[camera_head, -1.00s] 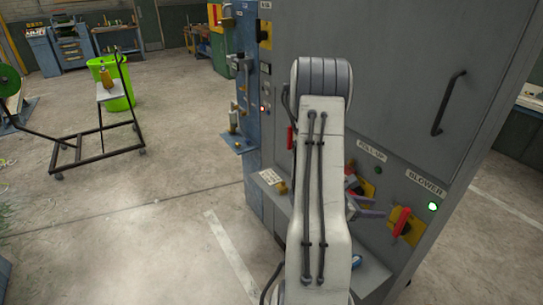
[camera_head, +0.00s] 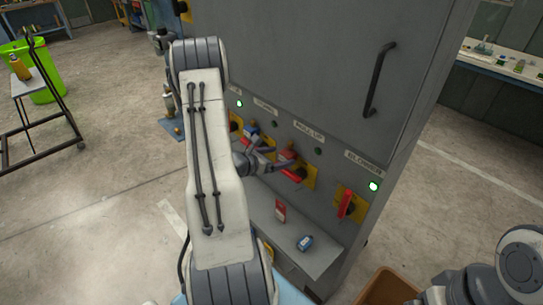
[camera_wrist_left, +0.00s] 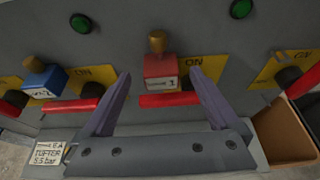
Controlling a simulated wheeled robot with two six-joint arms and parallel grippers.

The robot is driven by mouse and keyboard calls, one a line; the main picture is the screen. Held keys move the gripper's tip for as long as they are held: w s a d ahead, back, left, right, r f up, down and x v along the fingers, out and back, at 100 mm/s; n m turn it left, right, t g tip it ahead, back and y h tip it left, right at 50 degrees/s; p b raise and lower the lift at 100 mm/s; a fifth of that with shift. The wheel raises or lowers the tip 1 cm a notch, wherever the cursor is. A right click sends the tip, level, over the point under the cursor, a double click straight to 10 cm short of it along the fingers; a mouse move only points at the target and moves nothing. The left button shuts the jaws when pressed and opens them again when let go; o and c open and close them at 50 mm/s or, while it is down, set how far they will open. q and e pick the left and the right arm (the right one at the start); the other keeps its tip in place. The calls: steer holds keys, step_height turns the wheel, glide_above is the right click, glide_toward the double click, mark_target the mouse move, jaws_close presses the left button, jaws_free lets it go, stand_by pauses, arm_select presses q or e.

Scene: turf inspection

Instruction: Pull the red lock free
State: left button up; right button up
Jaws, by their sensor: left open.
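The red lock (camera_wrist_left: 160,68) with a brass top hangs on a switch with a red handle (camera_wrist_left: 168,99) in the left wrist view. In the head view the red lock (camera_head: 288,155) shows on the panel's yellow-plated switch. My left gripper (camera_head: 270,152) is in front of the panel. In the left wrist view its two fingers are open, one to each side of the red lock, with nothing visibly held. I cannot tell whether they touch it. My right arm (camera_head: 517,262) shows at the lower right; its gripper is out of view.
A blue lock (camera_wrist_left: 45,80) hangs on the switch to the left. A red piece (camera_head: 281,210) and a blue piece (camera_head: 305,243) lie on the ledge below. The Blower switch (camera_head: 346,204) is to the right. A brown box (camera_head: 388,287) stands at the cabinet's foot.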

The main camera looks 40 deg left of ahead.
mark_target(283, 156)
arm_select(q)
steer(key=shift+p+x, duration=0.35)
steer(key=shift+x, duration=1.4)
steer(key=c, duration=1.5)
steer(key=shift+o, duration=0.2)
steer(key=shift+s, duration=0.15)
steer(key=shift+s+a+b, duration=0.1)
steer(key=shift+s+b, duration=0.25)
steer(key=shift+s, duration=1.3)
steer(key=shift+s, duration=0.15)
steer(key=shift+s+a, duration=0.2)
steer(key=shift+s, duration=2.25)
